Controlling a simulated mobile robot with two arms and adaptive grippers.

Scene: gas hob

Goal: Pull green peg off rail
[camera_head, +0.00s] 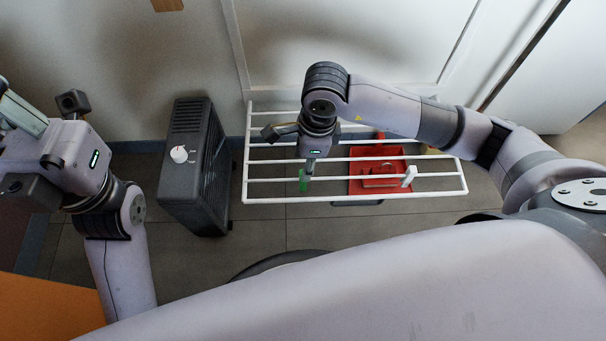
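A green peg (303,180) hangs on a rail of the white rack (254,200), toward the rack's left part. My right gripper (292,146) is over the rack, just above the peg in the picture. One dark finger part sticks out to the left; the other fingertip is hidden or too small to make out, so I cannot tell whether it touches the peg. My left gripper (45,148) is at the far left, away from the rack, with its finger parts spread apart and nothing seen between them.
A white peg (409,175) and a red peg (381,135) are on the rack further right. A red container (394,189) lies below the rails. A dark grey heater (190,180) with a white knob stands left of the rack. Tiled floor between is clear.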

